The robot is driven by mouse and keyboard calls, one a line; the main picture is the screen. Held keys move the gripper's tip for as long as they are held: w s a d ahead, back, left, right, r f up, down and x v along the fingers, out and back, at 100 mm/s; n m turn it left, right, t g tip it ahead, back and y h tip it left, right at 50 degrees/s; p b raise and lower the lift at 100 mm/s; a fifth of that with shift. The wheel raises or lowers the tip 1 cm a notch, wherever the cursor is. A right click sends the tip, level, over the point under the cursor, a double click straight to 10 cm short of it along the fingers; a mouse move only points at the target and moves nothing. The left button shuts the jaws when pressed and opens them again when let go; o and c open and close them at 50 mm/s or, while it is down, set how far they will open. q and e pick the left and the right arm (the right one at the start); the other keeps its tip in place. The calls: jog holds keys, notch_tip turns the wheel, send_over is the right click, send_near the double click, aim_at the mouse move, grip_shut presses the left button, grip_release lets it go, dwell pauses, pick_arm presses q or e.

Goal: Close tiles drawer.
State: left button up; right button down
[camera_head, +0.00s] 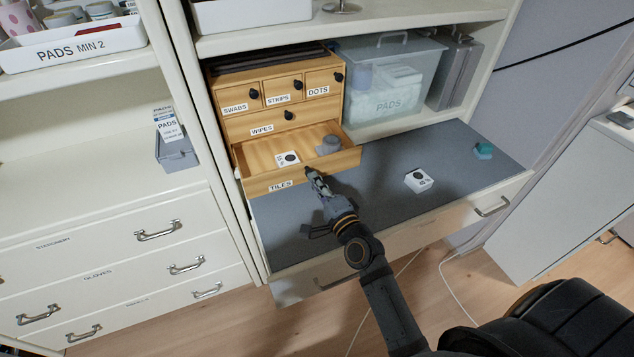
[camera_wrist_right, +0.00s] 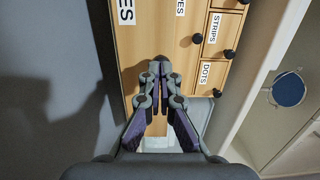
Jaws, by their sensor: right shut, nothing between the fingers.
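The tiles drawer (camera_head: 300,170) is the bottom drawer of a small wooden chest (camera_head: 275,100). It stands pulled out over the grey work surface, its front labelled TILES. Inside it lie a white tile with a black dot (camera_head: 287,158) and a grey round object (camera_head: 329,144). My right gripper (camera_head: 311,174) is shut and empty, close to the drawer's front, right of the label; I cannot tell if it touches. In the right wrist view the shut fingers (camera_wrist_right: 160,72) point at the wooden drawer front (camera_wrist_right: 135,45). My left gripper is not in view.
A clear PADS box (camera_head: 390,85) stands right of the chest. A white dotted tile (camera_head: 418,181) and a teal block (camera_head: 483,151) lie on the grey pull-out surface (camera_head: 370,200). Closed labelled drawers (camera_head: 100,265) are at the left. A dark seat (camera_head: 560,320) is at lower right.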

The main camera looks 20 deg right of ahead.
aim_at(311, 167)
jog(key=w, duration=1.5)
jog(key=shift+a, duration=0.3)
jog(key=shift+r, duration=0.25)
jog(key=shift+r, duration=0.1)
jog(key=shift+s, duration=0.1)
jog(key=s, duration=0.4)
jog(key=s+d, duration=0.1)
jog(key=s, duration=0.6)
jog(key=shift+s+d+f, duration=0.2)
jog(key=shift+s+f, duration=0.15)
jog(key=shift+s, duration=0.05)
